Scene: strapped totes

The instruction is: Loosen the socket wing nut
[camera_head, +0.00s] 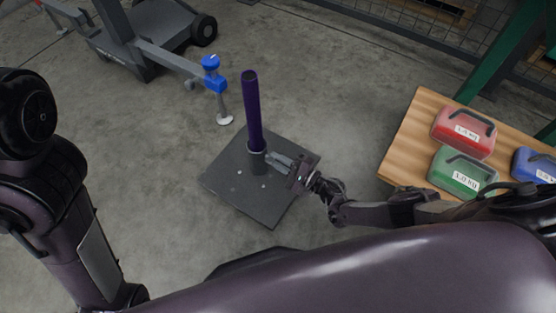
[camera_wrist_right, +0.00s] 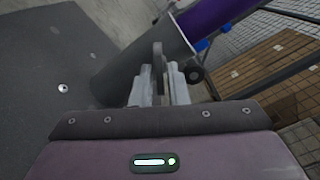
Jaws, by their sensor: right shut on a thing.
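A purple pole (camera_head: 253,112) stands upright in a short grey socket (camera_head: 257,160) on a dark square base plate (camera_head: 231,185). My right gripper (camera_head: 272,158) reaches the socket's right side. In the right wrist view the socket (camera_wrist_right: 135,66) and the purple pole (camera_wrist_right: 208,18) show close up. There the wing nut (camera_wrist_right: 158,62) stands between the fingers of my right gripper (camera_wrist_right: 160,88), which is shut on it. My left gripper is out of view; only part of my left arm shows at the left.
A grey wheeled stand (camera_head: 135,40) with a blue clamp (camera_head: 212,75) stands behind. Concrete floor left of the plate is clear.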

